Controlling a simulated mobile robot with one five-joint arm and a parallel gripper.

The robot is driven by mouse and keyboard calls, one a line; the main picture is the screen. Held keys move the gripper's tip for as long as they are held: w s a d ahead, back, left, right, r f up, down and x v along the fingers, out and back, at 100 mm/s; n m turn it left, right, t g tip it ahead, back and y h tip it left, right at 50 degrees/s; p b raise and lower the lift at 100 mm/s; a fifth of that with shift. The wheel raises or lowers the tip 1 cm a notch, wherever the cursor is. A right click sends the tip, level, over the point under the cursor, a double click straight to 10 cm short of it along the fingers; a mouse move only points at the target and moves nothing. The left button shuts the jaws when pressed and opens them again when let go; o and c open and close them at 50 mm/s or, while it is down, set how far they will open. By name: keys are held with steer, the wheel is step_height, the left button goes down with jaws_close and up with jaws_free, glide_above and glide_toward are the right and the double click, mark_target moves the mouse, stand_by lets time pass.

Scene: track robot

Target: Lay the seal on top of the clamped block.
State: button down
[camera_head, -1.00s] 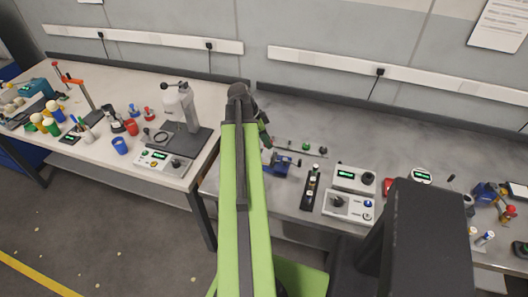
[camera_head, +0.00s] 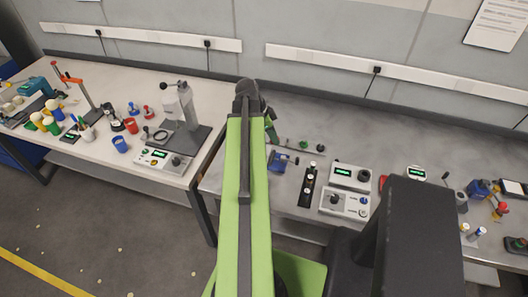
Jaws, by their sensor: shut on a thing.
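A small blue vise (camera_head: 278,161) stands on the grey bench, just right of my raised green arm. It looks like the clamp; the block in its jaws is too small to make out, and the arm stands close against its left side in the picture. A bit of my wrist shows at the arm's far end, above the vise in the picture. My gripper's fingers are hidden behind the arm. I cannot make out the seal in this view.
Right of the vise are a dark rack with small parts (camera_head: 308,186), a box with a green display (camera_head: 350,177) and a control box with knobs (camera_head: 344,203). A pale bench (camera_head: 80,150) with a press (camera_head: 181,110) is at left. My dark column covers the lower right.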

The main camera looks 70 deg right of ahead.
mark_target(267, 150)
steer(key=w+f, duration=0.1)
steer(key=w+f+b, duration=0.1)
steer(key=w, duration=0.1)
steer(key=shift+w+f, duration=0.1)
steer(key=shift+f, duration=0.05)
steer(key=shift+w+a, duration=0.1)
steer(key=shift+w, duration=0.15)
step_height(267, 150, down, 4)
steer(key=b, duration=0.4)
steer(key=shift+f, duration=0.2)
steer(key=shift+r, duration=0.25)
steer(key=shift+f, duration=0.15)
steer(key=c, duration=1)
jaws_free()
steer(key=shift+c, duration=0.2)
